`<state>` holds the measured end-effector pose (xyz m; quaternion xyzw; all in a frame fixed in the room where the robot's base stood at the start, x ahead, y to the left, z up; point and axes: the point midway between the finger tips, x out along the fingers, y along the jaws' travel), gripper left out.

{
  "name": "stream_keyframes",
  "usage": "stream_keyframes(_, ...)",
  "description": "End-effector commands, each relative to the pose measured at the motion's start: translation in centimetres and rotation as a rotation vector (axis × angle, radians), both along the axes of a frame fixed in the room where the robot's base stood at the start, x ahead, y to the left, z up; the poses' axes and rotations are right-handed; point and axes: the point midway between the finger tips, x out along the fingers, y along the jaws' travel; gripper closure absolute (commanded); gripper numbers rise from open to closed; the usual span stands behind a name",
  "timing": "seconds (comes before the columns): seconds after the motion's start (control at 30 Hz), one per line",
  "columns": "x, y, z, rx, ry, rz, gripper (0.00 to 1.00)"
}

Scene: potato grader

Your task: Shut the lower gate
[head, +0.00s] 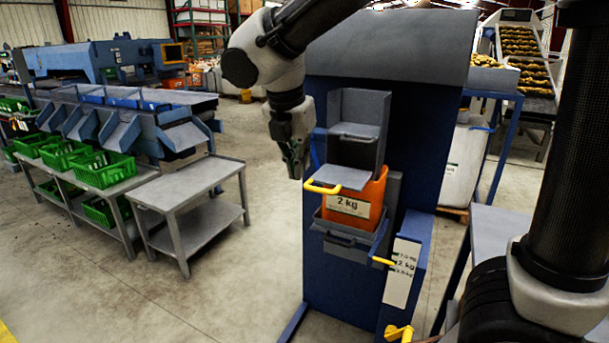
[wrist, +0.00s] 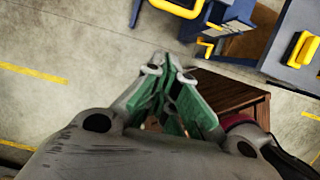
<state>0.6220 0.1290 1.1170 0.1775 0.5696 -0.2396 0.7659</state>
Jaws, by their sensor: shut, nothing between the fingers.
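A blue weighing machine (head: 430,110) stands in the middle of the head view. On its front is a grey chute (head: 362,108) with a grey handle. Below it a flat grey flap (head: 345,177), apparently the lower gate, sticks out towards me, with a yellow handle (head: 322,187) at its outer edge. An orange container (head: 350,208) labelled 2 kg sits below and behind the flap. My gripper (head: 295,170) is shut and empty, just left of the chute and above the yellow handle, apparently apart from it. Its green fingers show in the wrist view (wrist: 172,75).
A grey side table (head: 190,187) and a bench with green crates (head: 100,170) stand left. A size label with a yellow pointer (head: 383,262) is low on the machine. Clear floor (head: 240,260) lies between table and machine. The wrist view shows a brown wooden box (wrist: 225,92).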

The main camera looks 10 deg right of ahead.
Motion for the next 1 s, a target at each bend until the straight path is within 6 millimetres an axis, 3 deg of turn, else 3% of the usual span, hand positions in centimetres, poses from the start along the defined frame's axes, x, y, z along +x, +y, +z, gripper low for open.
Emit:
stream_keyframes(0.43,2.0,-1.6,-8.8,-0.002,0.004,-0.005,1.00)
stream_keyframes(0.7,4.8,-3.5,-9.4,0.000,0.001,-0.006,1.00)
stream_keyframes(1.0,5.3,-3.7,-9.4,0.002,0.000,-0.004,1.00)
